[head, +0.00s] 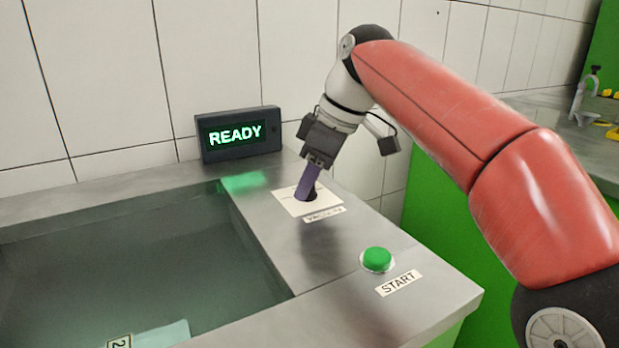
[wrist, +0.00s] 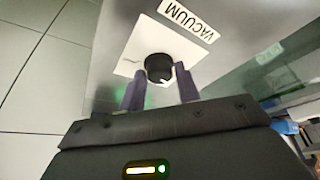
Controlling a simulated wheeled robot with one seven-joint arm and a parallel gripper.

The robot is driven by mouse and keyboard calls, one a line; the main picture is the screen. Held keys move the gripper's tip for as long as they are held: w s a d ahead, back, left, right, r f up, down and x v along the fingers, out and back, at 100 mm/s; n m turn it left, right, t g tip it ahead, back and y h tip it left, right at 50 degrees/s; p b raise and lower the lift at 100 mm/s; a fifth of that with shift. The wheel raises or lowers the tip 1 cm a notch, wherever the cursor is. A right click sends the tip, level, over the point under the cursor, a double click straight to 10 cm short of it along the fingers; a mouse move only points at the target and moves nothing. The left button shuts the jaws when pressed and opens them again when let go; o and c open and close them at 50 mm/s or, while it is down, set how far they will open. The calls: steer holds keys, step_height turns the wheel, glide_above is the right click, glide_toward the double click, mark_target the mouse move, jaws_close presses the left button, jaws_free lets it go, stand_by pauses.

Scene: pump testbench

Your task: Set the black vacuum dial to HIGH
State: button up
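The black vacuum dial (wrist: 159,66) sits on a white square plate (wrist: 136,62) beside a VACUUM label (wrist: 188,20), which reads upside down in the wrist view. A small white mark shows on the dial's side nearest my gripper. My gripper (wrist: 160,80) is open, with one purple finger on each side of the dial and a visible gap to it; I cannot tell whether either touches it. In the head view my gripper (head: 304,192) points down at the plate (head: 289,206) and hides most of the dial. The HIGH marking is not readable.
A display reading READY (head: 236,135) stands behind, near the tiled wall. A green START button (head: 377,259) is on the metal counter in front of the dial. A sunken tank (head: 130,260) lies to the left. A green cabinet (head: 435,215) stands at the right.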

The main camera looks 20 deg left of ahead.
steer(key=c, duration=0.3)
steer(key=shift+c, duration=0.2)
